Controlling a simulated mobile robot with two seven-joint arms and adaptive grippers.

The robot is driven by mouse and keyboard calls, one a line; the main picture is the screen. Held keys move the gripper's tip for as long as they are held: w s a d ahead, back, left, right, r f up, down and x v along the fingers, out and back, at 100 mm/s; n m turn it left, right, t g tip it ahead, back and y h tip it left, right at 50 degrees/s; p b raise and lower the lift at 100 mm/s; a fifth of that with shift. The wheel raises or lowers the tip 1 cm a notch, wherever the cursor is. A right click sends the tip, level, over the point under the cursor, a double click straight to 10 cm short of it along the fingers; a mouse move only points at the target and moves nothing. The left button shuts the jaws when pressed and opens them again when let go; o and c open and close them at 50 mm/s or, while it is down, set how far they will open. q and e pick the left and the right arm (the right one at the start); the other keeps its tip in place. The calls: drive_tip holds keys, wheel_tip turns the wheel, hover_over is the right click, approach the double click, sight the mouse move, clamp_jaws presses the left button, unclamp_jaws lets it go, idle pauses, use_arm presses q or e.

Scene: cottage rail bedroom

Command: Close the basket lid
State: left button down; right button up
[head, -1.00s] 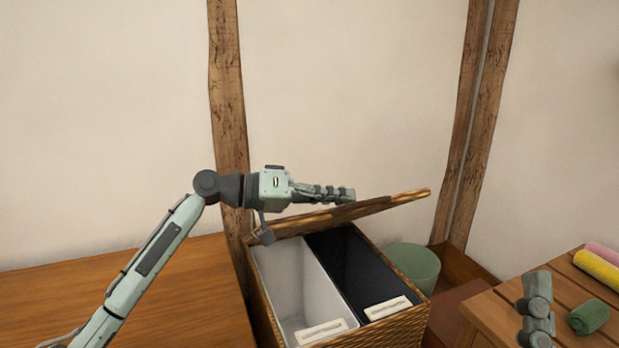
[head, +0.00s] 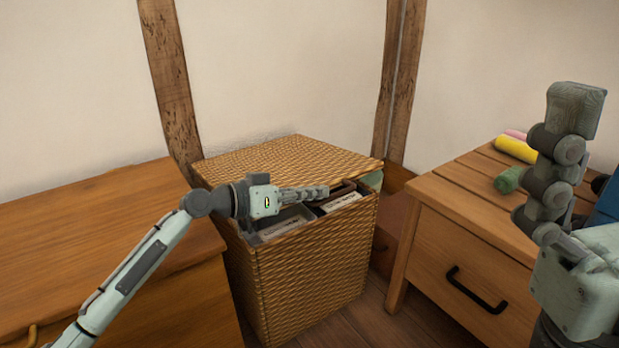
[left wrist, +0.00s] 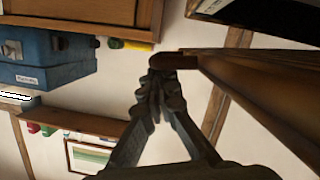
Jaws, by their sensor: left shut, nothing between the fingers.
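The basket (head: 310,275) is woven wicker and stands on the floor. Its woven lid (head: 285,155) slopes low over the opening, with a gap at the front. White-labelled liners show in the gap. My left gripper (head: 325,191) is shut and empty, lying across the opening at the lid's front edge. It also shows shut in the left wrist view (left wrist: 155,85), close beside a brown edge that may be the lid's. Contact cannot be told. My right gripper (head: 575,110) is raised at the right, away from the basket; its finger opening is unclear.
A wooden cabinet top (head: 110,225) is left of the basket. A slatted wooden nightstand (head: 470,220) with a black handle stands at the right, bearing a green roll (head: 509,180) and a yellow roll (head: 516,150).

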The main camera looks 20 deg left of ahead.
use_arm(q)
drive_tip(key=shift+s+d+f+m, duration=0.15)
drive_tip(key=shift+f+m, duration=0.15)
drive_tip(key=shift+f, duration=1)
drive_tip(key=shift+r, duration=0.1)
